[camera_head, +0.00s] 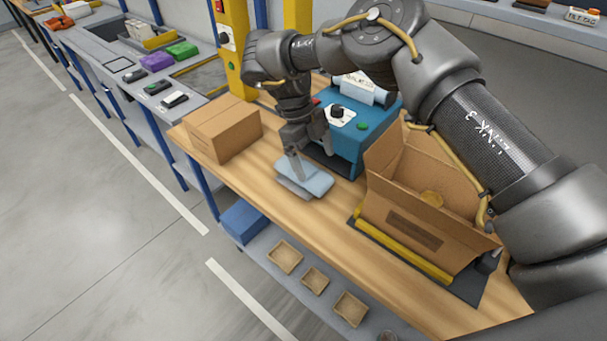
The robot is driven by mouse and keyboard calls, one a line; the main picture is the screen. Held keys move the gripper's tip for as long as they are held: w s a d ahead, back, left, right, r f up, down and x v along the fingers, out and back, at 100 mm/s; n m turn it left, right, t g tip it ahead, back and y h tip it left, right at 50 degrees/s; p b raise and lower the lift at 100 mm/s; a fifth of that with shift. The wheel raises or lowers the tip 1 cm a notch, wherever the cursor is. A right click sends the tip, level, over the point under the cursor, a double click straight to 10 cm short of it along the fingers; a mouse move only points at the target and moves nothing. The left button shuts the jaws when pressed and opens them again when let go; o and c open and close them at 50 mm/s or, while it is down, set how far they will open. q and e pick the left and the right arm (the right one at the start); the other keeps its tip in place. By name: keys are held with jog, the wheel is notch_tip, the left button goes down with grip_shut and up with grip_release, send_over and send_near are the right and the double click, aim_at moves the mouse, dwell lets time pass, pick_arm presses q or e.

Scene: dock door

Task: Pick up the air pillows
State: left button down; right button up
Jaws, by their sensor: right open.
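The air pillows (305,181) are a small stack of pale blue-grey flat pads on the wooden bench top. My right gripper (312,160) points down over them with its fingers spread. One fingertip reaches the top of the stack near its left side; I cannot tell whether it touches. The other finger is further right, by the blue machine. Nothing shows held between the fingers. My left gripper is not in view.
A closed carton (222,128) is at left. A blue machine (365,130) stands behind the pillows. Small trays (285,256) lie on the lower shelf.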

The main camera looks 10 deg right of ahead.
aim_at(323, 182)
jog(key=shift+w+d+f, duration=0.1)
jog(key=shift+w+f, duration=0.1)
jog(key=shift+f, duration=0.35)
jog(key=shift+w+d+f, duration=0.1)
jog(key=shift+w+f, duration=0.1)
jog(key=shift+f, duration=0.3)
jog(key=shift+w+d+f, duration=0.1)
jog(key=shift+d+f, duration=0.1)
jog(key=shift+f, duration=0.3)
jog(key=shift+s+r, duration=0.15)
jog(key=shift+s, duration=0.15)
jog(key=shift+s+p, duration=0.25)
jog(key=shift+p, duration=0.1)
jog(key=x, duration=0.2)
jog(key=w+p+x, duration=0.1)
jog(key=x, duration=0.1)
jog(key=shift+d+p, duration=0.15)
jog(key=shift+p, duration=0.15)
jog(key=shift+s+d+f, duration=0.1)
jog(key=shift+s+f, duration=0.05)
jog(key=shift+f, duration=0.3)
jog(key=shift+s+f, duration=0.1)
jog(key=shift+c, duration=0.9)
jog(key=c, duration=0.9)
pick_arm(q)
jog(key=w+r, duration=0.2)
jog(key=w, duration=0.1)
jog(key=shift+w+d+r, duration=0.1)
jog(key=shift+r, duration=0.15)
